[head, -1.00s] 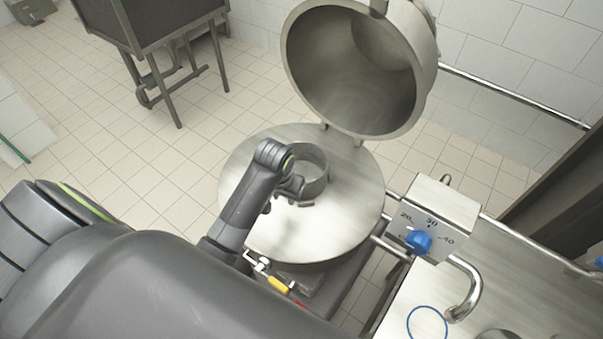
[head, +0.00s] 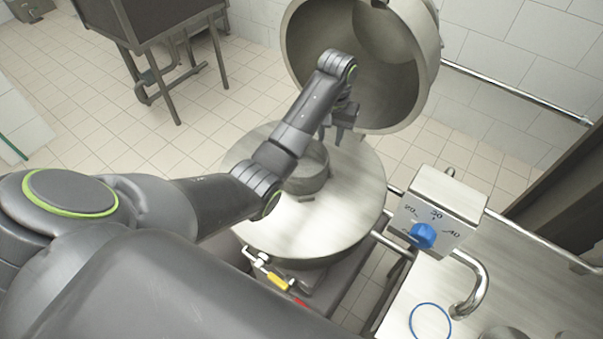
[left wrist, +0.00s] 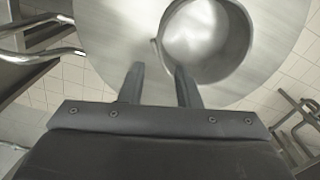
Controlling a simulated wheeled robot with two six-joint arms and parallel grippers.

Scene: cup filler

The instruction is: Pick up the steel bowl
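The steel bowl (head: 308,177), round and open at the top, stands on the round steel top (head: 345,215) of the cooking kettle. My left arm covers part of its left side in the head view. My left gripper (head: 335,136) is above the bowl's far right side, apart from it. In the left wrist view, the bowl (left wrist: 208,40) shows from above, beyond the fingers. The left gripper (left wrist: 159,72) is open and empty there, and its right finger overlaps the bowl's lower left edge in the picture. My right gripper is not in view.
The kettle's raised round lid (head: 400,85) stands behind the gripper. A control box with a blue knob (head: 424,235) and a bent pipe (head: 474,285) are at the right, by a steel counter. A dark stand (head: 160,30) is at the back left.

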